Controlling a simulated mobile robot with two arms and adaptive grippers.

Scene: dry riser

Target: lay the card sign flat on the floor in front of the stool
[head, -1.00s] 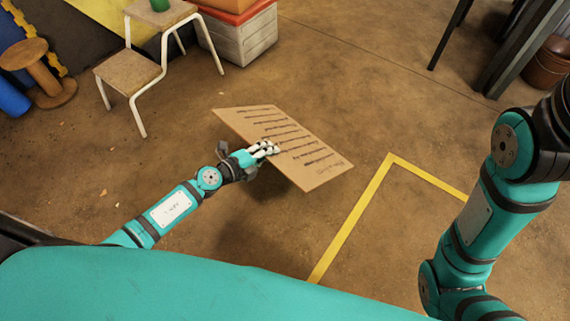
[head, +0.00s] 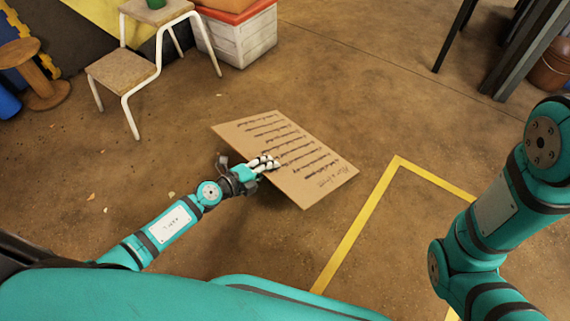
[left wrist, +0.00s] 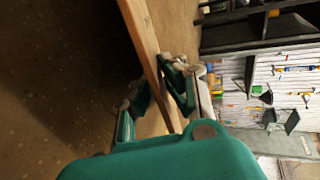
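The card sign (head: 305,172) is a tan cardboard sheet with dark handwritten lines, seen in the middle of the head view. My left gripper (head: 266,164) is shut on its near left edge, and the sheet appears held above the floor. In the left wrist view the card's edge (left wrist: 140,28) runs between the two fingers of the left gripper (left wrist: 158,98). The stool (head: 121,72), with a wooden seat and white metal legs, stands at the upper left of the head view. My right gripper is out of view; only its arm shows at the right.
A yellow line (head: 362,215) marks the floor right of the card. Dark legs (head: 525,50) stand at the upper right. The floor between stool and card is clear.

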